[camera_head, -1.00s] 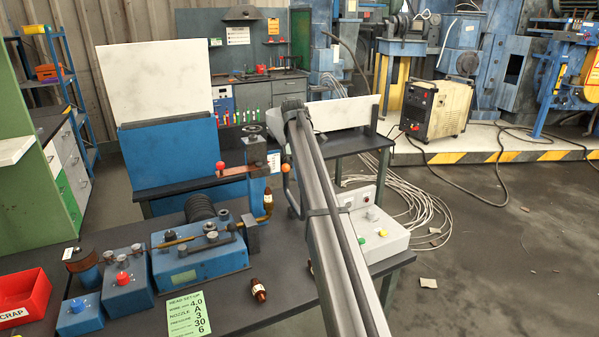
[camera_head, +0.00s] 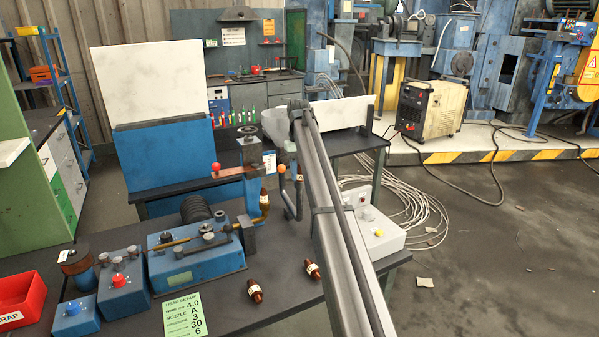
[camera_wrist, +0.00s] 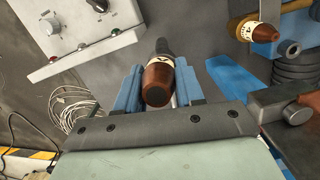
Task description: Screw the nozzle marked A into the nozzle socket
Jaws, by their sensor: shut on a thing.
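My gripper (camera_wrist: 158,90) is shut on a brown nozzle (camera_wrist: 159,82), its blue fingers on either side. The nozzle has a pale band with a mark that looks like A; its brown end faces the wrist camera and its dark end points away. In the head view my arm hides most of the gripper. Another brown nozzle with a pale band (camera_head: 264,201) stands at the side of the blue machine; it also shows in the wrist view (camera_wrist: 262,32). Two more nozzles lie on the bench, one left (camera_head: 254,290), one right (camera_head: 312,269). I cannot make out the nozzle socket.
The blue machine (camera_head: 196,262) with a black coil stands on the bench. Blue control boxes (camera_head: 124,288) and a red scrap bin (camera_head: 18,296) are to its left. A green setup card (camera_head: 183,314) lies in front. A white control box (camera_head: 372,228) stands right of my arm.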

